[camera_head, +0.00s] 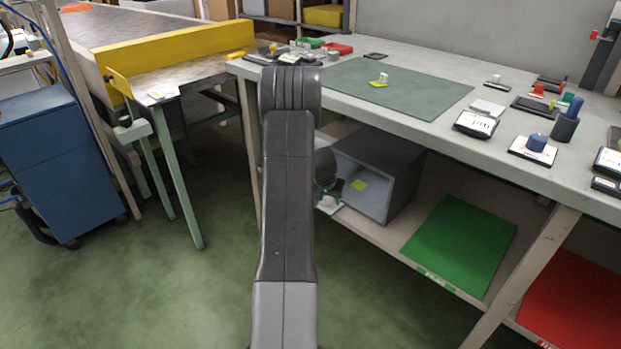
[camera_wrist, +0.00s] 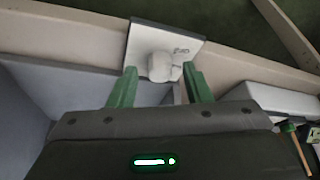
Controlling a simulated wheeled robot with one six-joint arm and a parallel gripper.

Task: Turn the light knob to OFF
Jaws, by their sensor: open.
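In the wrist view a pale, rounded knob (camera_wrist: 162,68) sits on a white plate (camera_wrist: 184,47) with a small dark marking that I cannot read. The plate is on a beige beam. My gripper (camera_wrist: 157,75) is open, with one green finger on each side of the knob; I cannot tell if they touch it. In the head view my gripper (camera_head: 327,187) is partly hidden behind my arm, near the table's lower shelf edge. The white plate (camera_head: 329,206) shows just below it; the knob is hidden there.
A grey open bin (camera_head: 398,178) lies on the lower shelf close to my gripper. A green mat (camera_head: 460,245) lies further right. The worktable (camera_head: 405,130) above holds several small items, including a blue knob (camera_head: 536,141) on a white plate. Green floor is open at left.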

